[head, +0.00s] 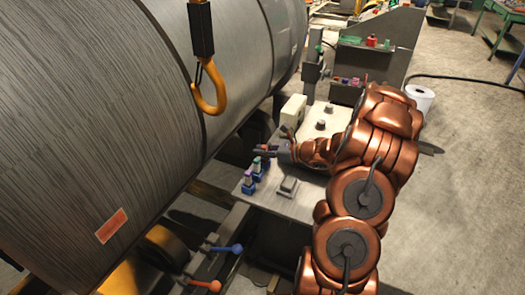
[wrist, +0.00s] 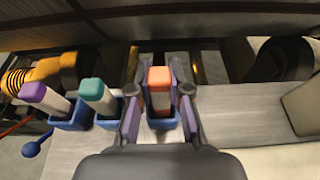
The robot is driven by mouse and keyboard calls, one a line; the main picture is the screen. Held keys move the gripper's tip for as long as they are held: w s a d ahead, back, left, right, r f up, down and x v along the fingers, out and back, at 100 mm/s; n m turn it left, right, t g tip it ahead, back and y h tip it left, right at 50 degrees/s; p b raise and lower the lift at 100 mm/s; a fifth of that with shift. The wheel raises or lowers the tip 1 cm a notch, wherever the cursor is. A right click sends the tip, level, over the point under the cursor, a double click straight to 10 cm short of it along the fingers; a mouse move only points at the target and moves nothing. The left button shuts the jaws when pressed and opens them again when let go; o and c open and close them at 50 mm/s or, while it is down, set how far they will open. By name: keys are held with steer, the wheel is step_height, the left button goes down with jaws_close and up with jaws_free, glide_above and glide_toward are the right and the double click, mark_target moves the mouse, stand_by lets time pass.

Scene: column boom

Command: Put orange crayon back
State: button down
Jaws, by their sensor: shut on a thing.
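The orange crayon (wrist: 159,77) has an orange cap and a pale body. It stands upright between the purple-padded fingers of my gripper (wrist: 158,100), which are shut on it. Its lower part appears to be within a blue holder (wrist: 163,122) in the wrist view; whether it rests on the bottom is hidden. To the left, a green-capped crayon (wrist: 93,92) and a purple-capped crayon (wrist: 40,95) stand in their own blue holders.
A large grey cylinder (head: 150,110) lies close beside the bench (head: 300,200). An orange hook (head: 210,95) hangs in front of it. A small grey block (head: 289,187) and a cream box (head: 293,112) are on the bench. A blue-knobbed lever (head: 233,248) is below.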

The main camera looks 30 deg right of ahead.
steer(key=shift+f, duration=0.45)
steer(key=c, duration=1)
jaws_free()
steer(key=shift+s+d, duration=0.1)
steer(key=v, duration=1.1)
steer(key=shift+s+d+r, duration=0.1)
steer(key=shift+s+r, duration=0.05)
steer(key=shift+s, duration=0.2)
